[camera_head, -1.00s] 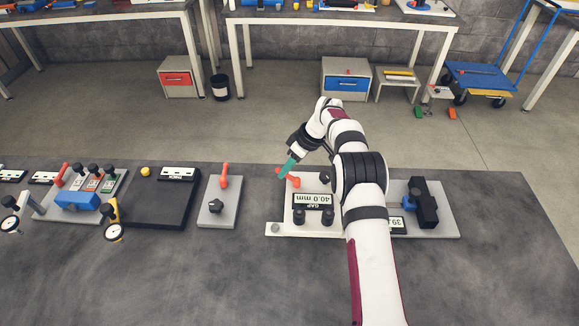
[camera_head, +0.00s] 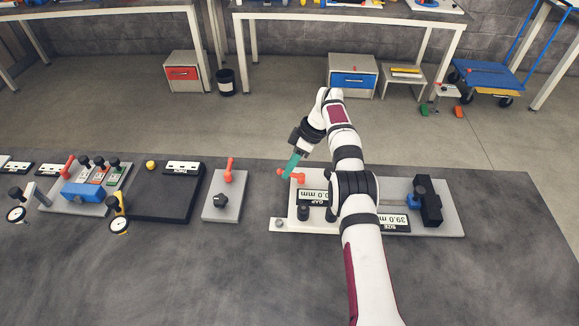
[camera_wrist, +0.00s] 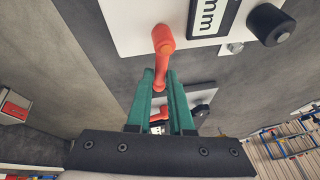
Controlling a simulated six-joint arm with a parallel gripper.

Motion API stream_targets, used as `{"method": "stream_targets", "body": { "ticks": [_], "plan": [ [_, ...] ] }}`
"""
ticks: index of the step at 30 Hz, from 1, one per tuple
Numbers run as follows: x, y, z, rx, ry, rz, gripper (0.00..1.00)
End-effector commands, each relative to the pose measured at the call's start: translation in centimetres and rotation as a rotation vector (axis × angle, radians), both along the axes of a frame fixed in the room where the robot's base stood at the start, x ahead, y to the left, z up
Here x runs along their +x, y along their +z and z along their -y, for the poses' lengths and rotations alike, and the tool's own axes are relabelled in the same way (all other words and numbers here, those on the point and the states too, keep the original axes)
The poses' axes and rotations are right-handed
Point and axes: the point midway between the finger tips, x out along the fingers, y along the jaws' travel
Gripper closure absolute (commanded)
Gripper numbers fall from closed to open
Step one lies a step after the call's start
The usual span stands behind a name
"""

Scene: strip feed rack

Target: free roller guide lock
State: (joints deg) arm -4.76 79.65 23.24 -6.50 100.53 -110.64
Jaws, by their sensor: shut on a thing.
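A red lever (camera_head: 297,178) stands at the back left of a white plate (camera_head: 290,226) on the grey bench. My gripper (camera_head: 288,176) reaches down to it from behind with green fingers. In the wrist view the lever (camera_wrist: 162,45) runs down between the two fingertips (camera_wrist: 160,75), and my gripper is shut on it. The white plate carries a GAP display (camera_head: 313,197) whose reading is partly hidden by my arm. The frames do not label which part is the roller guide lock.
A SIZE display (camera_head: 394,223) reading 39.0 mm and a black clamp block (camera_head: 431,203) lie to the right. A grey plate with another red lever (camera_head: 229,170) stands to the left, then a black THICK plate (camera_head: 165,205). The bench front is clear.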

Motion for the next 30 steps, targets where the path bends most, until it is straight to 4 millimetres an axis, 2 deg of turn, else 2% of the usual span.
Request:
{"method": "stream_targets", "body": {
  "ticks": [5,6,11,21,23,26,30],
  "plan": [
    [0.0,-0.1,0.1,-0.003,0.000,-0.003,1.00],
    [0.0,-0.1,0.1,-0.003,0.000,-0.003,0.79],
    [0.0,-0.1,0.1,-0.002,-0.001,-0.002,0.50],
    [0.0,0.5,0.0,-0.001,-0.002,-0.001,0.50],
    [0.0,1.4,0.0,-0.001,-0.001,0.000,0.50],
    [0.0,3.8,0.0,-0.001,-0.002,0.002,0.50],
    [-0.9,6.1,3.1,-0.002,-0.006,-0.002,0.50]
  ]
}}
